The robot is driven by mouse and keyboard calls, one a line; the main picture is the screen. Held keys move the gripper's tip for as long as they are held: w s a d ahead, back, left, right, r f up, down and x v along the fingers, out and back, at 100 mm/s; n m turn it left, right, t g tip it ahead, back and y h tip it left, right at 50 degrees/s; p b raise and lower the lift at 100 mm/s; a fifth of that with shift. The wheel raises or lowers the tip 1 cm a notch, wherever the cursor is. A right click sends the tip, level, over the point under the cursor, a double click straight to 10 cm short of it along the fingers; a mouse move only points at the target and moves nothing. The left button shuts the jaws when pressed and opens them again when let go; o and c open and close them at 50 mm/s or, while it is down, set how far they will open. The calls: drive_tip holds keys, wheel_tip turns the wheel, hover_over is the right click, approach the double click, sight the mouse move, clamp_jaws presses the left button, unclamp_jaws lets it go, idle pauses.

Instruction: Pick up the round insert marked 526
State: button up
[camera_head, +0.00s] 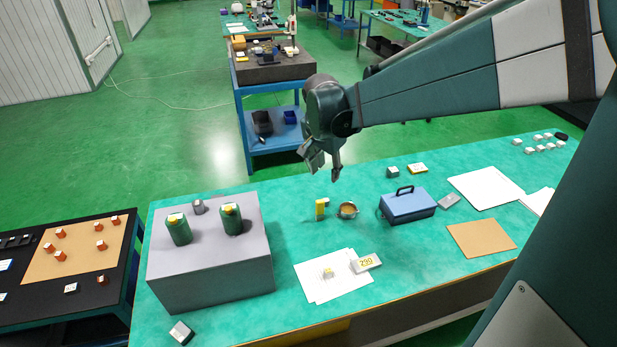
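I cannot read the marking 526 anywhere in view. A small round metal piece with an orange-brown inside (348,210) sits on the green table (420,277), beside a yellow upright piece (321,209). I cannot tell which round thing is the insert. My gripper (326,171) hangs above the table's back edge, above and behind the round metal piece. Its fingers are apart and nothing shows between them.
A blue toolbox (408,205) stands right of the round metal piece. A white block marked 290 (366,263) lies by white papers (322,288) in front. A small grey piece (198,207) is on the grey block. Bare table lies between block and papers.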

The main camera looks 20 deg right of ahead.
drive_tip(key=w+d+f+m+g, duration=0.15)
drive_tip(key=w+f+m, duration=0.25)
drive_tip(key=w+f, duration=0.5)
drive_tip(key=m+g+h, duration=0.1)
drive_tip(key=m+g, duration=0.1)
drive_tip(key=m, duration=0.2)
approach(326, 200)
drive_tip(key=shift+s+f+m, duration=0.25)
drive_tip(key=shift+f+m, duration=0.05)
drive_tip(key=shift+f, duration=0.4)
drive_tip(key=shift+x, duration=1.25)
drive_tip(key=shift+f, duration=0.1)
drive_tip(key=shift+w+b+x, duration=0.2)
drive_tip(key=shift+b+x, duration=0.35)
drive_tip(key=shift+x, duration=2.05)
drive_tip(key=shift+d, duration=0.15)
